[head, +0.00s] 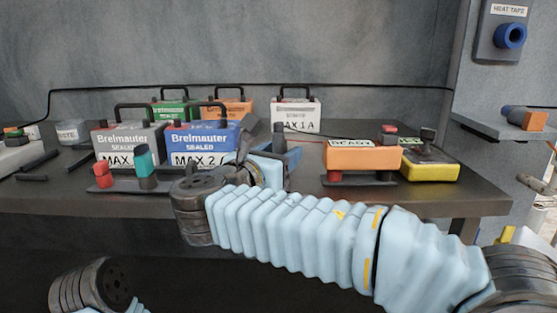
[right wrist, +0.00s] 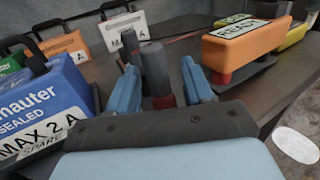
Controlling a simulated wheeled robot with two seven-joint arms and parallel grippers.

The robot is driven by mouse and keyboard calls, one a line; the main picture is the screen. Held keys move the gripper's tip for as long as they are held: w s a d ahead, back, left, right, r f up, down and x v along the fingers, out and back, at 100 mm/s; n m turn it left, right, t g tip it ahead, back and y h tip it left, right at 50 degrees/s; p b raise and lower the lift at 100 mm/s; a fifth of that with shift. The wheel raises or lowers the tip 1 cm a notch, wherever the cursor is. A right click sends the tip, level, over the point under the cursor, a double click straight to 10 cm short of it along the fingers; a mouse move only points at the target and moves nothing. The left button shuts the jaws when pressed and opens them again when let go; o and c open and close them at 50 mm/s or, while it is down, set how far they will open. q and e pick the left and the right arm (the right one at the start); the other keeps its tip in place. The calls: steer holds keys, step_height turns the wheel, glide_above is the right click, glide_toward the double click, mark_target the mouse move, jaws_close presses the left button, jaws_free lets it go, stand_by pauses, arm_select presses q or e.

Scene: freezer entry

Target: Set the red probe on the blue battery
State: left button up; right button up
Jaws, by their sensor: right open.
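The blue battery (head: 203,138) stands on the bench, labelled MAX 2, with a black handle on top. It also shows at the left of the right wrist view (right wrist: 45,105). My right gripper (right wrist: 160,85) is open just right of the blue battery. Between its blue fingers stands an upright dark grey piece with a red lower part, which looks like the red probe (right wrist: 156,72). Its lower end is hidden behind the gripper body, and contact with the fingers cannot be told. In the head view my right wrist covers most of this spot. My left gripper is out of view.
A grey battery (head: 128,142) stands left of the blue one; green (head: 172,110), orange (head: 226,106) and white (head: 296,113) batteries stand behind. A small rack with red and teal pieces (head: 143,160) is in front. The orange READY box (head: 362,158) and a yellow box (head: 430,168) stand right.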

steer(key=shift+c, duration=0.4)
jaws_close()
steer(key=shift+r, duration=0.65)
steer(key=s+a+r+p, duration=0.1)
steer(key=s+r+p, duration=0.1)
steer(key=s+r, duration=0.4)
steer(key=s+a+r+p, duration=0.2)
steer(key=s+r, duration=0.5)
steer(key=r, duration=0.2)
steer(key=shift+s+a+r, duration=0.3)
steer(key=shift+r, duration=0.05)
